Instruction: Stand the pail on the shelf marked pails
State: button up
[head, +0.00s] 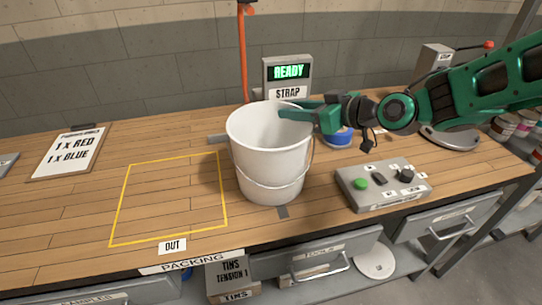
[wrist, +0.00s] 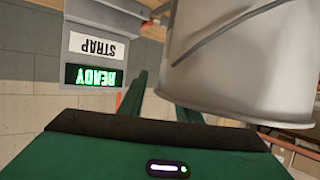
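The white pail (head: 268,155), with its wire handle hanging down the front, stands upright on the wooden bench (head: 75,205). My green gripper (head: 300,112) reaches in from the right at the pail's rim, with a finger showing over the near right edge. In the wrist view, which looks upside down, the pail (wrist: 240,65) fills the upper right. The fingers (wrist: 160,100) stand apart there, one partly hidden by the pail and one clear of it to the left. I cannot tell whether either touches the wall. No shelf marked pails shows.
A strapping unit (head: 288,75) reading READY stands behind the pail. A grey control box (head: 383,187) sits to its right, and a blue-topped item (head: 340,137) lies behind the gripper. A yellow outlined area (head: 172,198) marked OUT is empty at left.

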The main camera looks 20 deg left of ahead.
grip_shut()
dwell(1.2)
